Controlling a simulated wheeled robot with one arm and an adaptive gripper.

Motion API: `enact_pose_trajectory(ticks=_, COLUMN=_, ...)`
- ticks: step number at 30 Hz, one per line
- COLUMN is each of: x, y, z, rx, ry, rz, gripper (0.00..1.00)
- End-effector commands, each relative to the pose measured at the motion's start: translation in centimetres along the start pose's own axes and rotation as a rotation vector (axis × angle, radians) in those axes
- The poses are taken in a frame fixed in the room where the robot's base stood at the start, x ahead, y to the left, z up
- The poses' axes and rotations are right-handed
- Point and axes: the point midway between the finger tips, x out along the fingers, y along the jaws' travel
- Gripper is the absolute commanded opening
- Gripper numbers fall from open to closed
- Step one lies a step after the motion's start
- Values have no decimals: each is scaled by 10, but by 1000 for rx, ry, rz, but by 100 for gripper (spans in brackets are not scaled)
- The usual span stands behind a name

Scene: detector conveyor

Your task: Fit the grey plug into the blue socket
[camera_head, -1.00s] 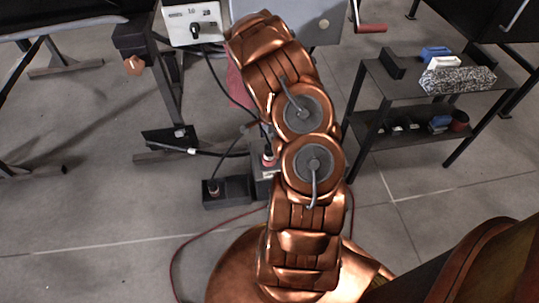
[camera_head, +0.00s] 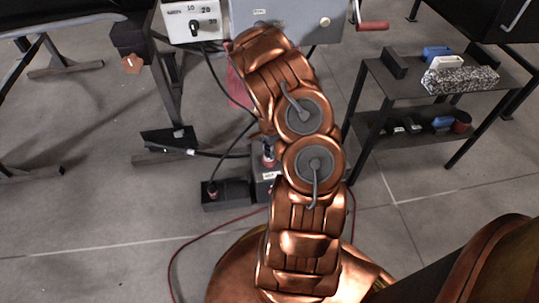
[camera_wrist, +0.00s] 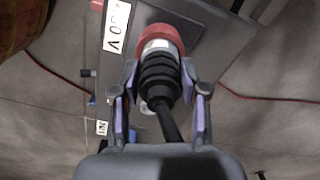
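My gripper (camera_wrist: 160,68) is in the wrist view, with one finger on each side of a plug. The plug has a black ribbed sleeve (camera_wrist: 158,75), a pale ring and a red collar (camera_wrist: 160,40), and a black cable runs from it toward me. The fingertips are close to its sides; whether they touch it is unclear. The red collar lies against a dark box labelled 400V (camera_wrist: 117,25). A small blue thing (camera_wrist: 92,101) shows left of the left finger; I cannot tell if it is the blue socket. No clearly grey plug is visible. In the head view my arm hides the gripper.
A low black box with a plug (camera_head: 212,190) stands on the floor, beside a box with a red-and-white plug (camera_head: 268,155). A two-tier shelf (camera_head: 400,92) at right holds blocks. A dial panel (camera_head: 194,22) is at the back. A red cable (camera_head: 190,240) lies on the floor.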

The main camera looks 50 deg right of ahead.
Motion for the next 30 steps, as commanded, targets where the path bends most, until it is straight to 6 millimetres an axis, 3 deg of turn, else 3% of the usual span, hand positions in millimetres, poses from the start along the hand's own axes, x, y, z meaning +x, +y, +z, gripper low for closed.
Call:
enact_pose_trajectory(ticks=1, x=0, y=0, z=0, rx=0, ry=0, rz=0, gripper=35)
enact_pose_trajectory(ticks=11, x=0, y=0, z=0, rx=0, ry=0, rz=0, gripper=1)
enact_pose_trajectory(ticks=20, x=-3, y=0, z=0, rx=0, ry=0, rz=-1, gripper=0)
enact_pose_trajectory(ticks=29, x=-44, y=-2, z=-1, rx=-1, ry=3, rz=-5, gripper=0)
enact_pose_trajectory(ticks=30, x=-39, y=4, z=1, rx=1, ry=1, rz=-2, gripper=0)
